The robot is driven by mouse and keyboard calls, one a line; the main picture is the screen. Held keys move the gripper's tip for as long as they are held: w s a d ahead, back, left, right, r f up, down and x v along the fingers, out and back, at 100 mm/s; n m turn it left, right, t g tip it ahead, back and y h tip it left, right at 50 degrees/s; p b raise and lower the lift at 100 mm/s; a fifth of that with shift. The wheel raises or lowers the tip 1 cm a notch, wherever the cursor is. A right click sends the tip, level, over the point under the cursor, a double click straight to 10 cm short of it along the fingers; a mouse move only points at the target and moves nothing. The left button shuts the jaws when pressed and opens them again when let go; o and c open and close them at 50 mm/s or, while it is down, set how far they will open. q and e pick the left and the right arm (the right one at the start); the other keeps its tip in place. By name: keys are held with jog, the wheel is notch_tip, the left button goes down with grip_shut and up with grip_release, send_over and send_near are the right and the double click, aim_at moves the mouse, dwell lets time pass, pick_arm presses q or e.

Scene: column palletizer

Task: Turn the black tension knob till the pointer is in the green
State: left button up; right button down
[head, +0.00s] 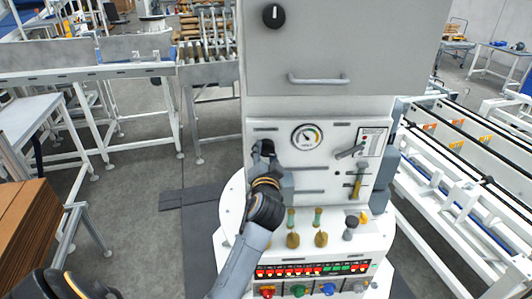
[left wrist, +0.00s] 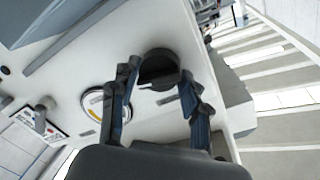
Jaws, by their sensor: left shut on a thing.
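The black tension knob (left wrist: 158,66) sits on the white panel, with a pale mark on its face, in the left wrist view. The fingers of my left gripper (left wrist: 157,88) are on either side of it and shut on it. In the head view my left gripper (head: 265,158) is at the panel, left of the gauge, and mostly hides the knob. The round gauge (head: 307,136) has a white face with a coloured arc; its pointer is too small to read surely. The gauge also shows in the left wrist view (left wrist: 93,104), partly behind a finger. My right gripper is not in view.
Another black knob (head: 274,15) is on the grey upper cabinet, above a handle (head: 318,79). A lever (head: 350,151) is right of the gauge. Below are brass-coloured knobs (head: 293,240) and a row of coloured buttons (head: 298,290). A conveyor (head: 470,190) stands at the right.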

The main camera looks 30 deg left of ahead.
pick_arm(q)
jog(key=shift+a+r, duration=0.1)
jog(key=shift+r, duration=0.1)
jog(key=o, duration=0.9)
jog(key=shift+c, duration=0.2)
jog(key=o, duration=0.3)
jog(key=shift+a, duration=0.1)
jog(key=shift+w+f, duration=0.15)
jog(key=shift+f, duration=0.1)
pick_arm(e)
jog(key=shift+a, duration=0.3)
pick_arm(q)
jog(key=v, duration=1.2)
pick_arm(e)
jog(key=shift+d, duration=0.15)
pick_arm(q)
jog(key=shift+a, duration=0.1)
